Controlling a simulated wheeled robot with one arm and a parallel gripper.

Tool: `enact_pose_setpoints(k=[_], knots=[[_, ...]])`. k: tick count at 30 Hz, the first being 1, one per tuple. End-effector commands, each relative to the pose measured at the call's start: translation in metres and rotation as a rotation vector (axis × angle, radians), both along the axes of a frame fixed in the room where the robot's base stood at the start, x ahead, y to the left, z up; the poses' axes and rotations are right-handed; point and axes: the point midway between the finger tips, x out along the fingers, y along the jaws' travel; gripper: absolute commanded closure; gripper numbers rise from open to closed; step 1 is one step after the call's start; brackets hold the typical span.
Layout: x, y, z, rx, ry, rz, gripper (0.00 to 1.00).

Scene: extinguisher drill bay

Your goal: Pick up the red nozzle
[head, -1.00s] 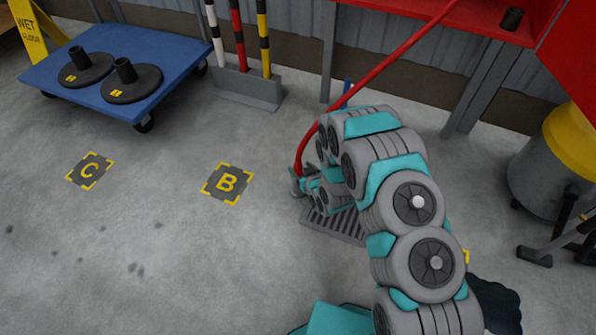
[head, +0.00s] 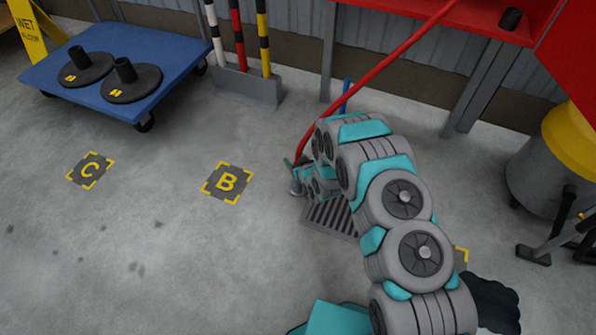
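A red hose (head: 382,68) runs down from the red cabinet area at the upper right to my gripper (head: 299,178). Its lower end reaches the gripper, low over the floor beside a dark slotted grate (head: 330,214). I cannot make out a separate red nozzle; the gripper and the teal and grey arm cover that spot. The fingers are small and partly hidden, so I cannot tell whether they are open or shut on the hose end.
Floor marks B (head: 227,182) and C (head: 90,169) lie to the left on clear concrete. A blue cart (head: 170,62) with black bases stands at the upper left, beside a post rack (head: 247,87). A grey-yellow drum (head: 548,170) is at the right.

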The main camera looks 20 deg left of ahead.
Motion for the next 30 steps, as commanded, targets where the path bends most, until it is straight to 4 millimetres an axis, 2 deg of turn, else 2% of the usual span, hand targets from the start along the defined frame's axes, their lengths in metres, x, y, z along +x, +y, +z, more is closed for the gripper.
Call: enact_pose_setpoints(k=[2, 17, 30], knots=[[0.0, 0.0, 0.0, 0.0, 0.0, 0.0, 0.44], [-0.0002, -0.0002, -0.0002, 0.0, 0.0, 0.0, 1.0], [-0.0002, -0.0002, 0.0001, 0.0, 0.0, 0.0, 1.0]])
